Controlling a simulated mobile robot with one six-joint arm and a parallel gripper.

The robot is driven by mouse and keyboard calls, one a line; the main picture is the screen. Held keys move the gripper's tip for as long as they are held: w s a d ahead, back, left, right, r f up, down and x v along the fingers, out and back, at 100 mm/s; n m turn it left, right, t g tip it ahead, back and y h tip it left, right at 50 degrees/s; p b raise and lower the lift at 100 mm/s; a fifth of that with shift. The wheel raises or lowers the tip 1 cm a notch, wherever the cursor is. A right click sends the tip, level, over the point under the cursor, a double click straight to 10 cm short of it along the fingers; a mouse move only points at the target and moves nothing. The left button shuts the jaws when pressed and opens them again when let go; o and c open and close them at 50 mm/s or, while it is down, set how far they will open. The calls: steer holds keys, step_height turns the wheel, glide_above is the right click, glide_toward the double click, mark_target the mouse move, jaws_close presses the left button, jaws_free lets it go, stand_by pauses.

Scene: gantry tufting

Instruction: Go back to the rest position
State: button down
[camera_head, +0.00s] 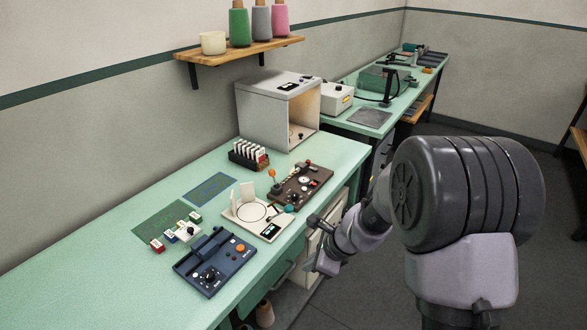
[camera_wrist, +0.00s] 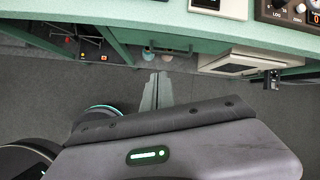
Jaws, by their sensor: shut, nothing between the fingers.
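My gripper (camera_head: 325,266) hangs low beside the front edge of the green bench, off the bench top, in the head view. In the wrist view my gripper (camera_wrist: 157,80) points over the dark floor, its two grey fingers together with nothing between them. The bench (camera_head: 90,260) carries a blue control box (camera_head: 205,275), a white scale-like device (camera_head: 243,205) and a brown panel with knobs (camera_head: 310,180). No object is in my grip.
An open-fronted box (camera_head: 278,112) stands at the back of the bench, by a rack of cards (camera_head: 245,155). Small labelled blocks (camera_head: 158,245) lie on a dark green mat (camera_head: 160,222). Drawers (camera_head: 310,260) sit under the bench edge near my gripper. Dark floor lies open at right.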

steer(key=s+r+n+t+b, duration=0.1)
steer(key=s+r+n+b, duration=0.1)
steer(key=s+r+n, duration=0.85)
steer(key=s+d+r+n+h, duration=0.1)
steer(key=s+d+r+n, duration=0.1)
steer(key=s, duration=0.5)
steer(key=s+d+r+n+t+h+b, duration=0.1)
steer(key=s+r+n, duration=0.3)
steer(key=s, duration=0.4)
steer(key=shift+s+d+r+h+b, duration=0.3)
steer(key=shift+d+r, duration=0.4)
steer(key=shift+d, duration=0.2)
